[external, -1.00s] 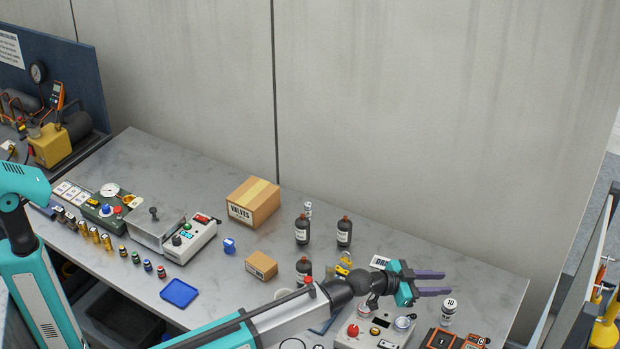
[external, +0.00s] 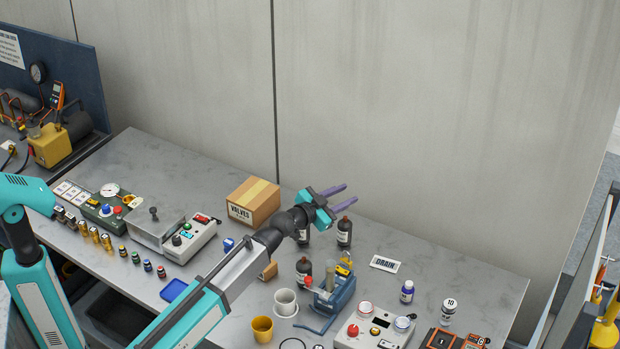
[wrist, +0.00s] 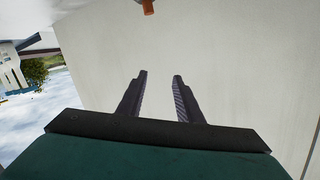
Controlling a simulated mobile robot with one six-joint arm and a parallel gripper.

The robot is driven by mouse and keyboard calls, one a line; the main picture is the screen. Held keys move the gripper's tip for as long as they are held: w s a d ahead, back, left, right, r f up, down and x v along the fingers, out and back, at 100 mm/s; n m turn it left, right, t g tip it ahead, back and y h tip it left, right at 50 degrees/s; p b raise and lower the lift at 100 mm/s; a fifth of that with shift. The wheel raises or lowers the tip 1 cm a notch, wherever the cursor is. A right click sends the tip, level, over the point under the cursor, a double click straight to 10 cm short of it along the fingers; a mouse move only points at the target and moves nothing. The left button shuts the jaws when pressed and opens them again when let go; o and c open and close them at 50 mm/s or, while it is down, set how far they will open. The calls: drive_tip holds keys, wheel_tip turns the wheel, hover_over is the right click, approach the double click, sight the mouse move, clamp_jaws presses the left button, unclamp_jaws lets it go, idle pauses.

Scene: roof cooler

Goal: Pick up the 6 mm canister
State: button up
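My gripper (external: 350,193) is open and empty, raised above the back of the bench near the cardboard box. It also shows in the wrist view (wrist: 160,76), with both fingers apart and pale wall beyond them. I cannot read a 6 mm label on any canister. A white canister marked 10 (external: 449,307) stands upright at the right of the bench, well away from my gripper. A small white canister beside the dark bottles, seen earlier, is now hidden behind my gripper and wrist.
Dark bottles (external: 344,232) stand close below my gripper. A cardboard valves box (external: 252,204) is at its left. A blue stand (external: 335,298), a white cup (external: 285,301), a yellow cup (external: 262,329) and a control box (external: 372,330) fill the front. The back right is clear around the drain label (external: 385,264).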

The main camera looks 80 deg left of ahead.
drive_tip(key=s+a+f+h, duration=0.4)
drive_tip(key=s+f, duration=0.1)
drive_tip(key=f, duration=0.1)
drive_tip(key=s+t+h, duration=0.1)
drive_tip(key=s, duration=0.1)
drive_tip(key=s+a+r+m+t+h, duration=0.1)
drive_tip(key=s, duration=0.1)
drive_tip(key=s+r+m+t+h, duration=0.1)
drive_tip(key=s+h, duration=0.1)
drive_tip(key=shift+s+a, duration=0.2)
drive_tip(key=shift+s, duration=0.1)
drive_tip(key=shift+s+r+t+h, duration=0.4)
drive_tip(key=shift+s+r, duration=0.05)
drive_tip(key=shift+s, duration=0.1)
drive_tip(key=shift+f+p, duration=0.75)
drive_tip(key=shift+f, duration=2.2)
drive_tip(key=shift+f, duration=0.45)
drive_tip(key=shift+w+d+f+p, duration=0.1)
drive_tip(key=shift+w+p, duration=0.85)
drive_tip(key=shift+w, duration=1.6)
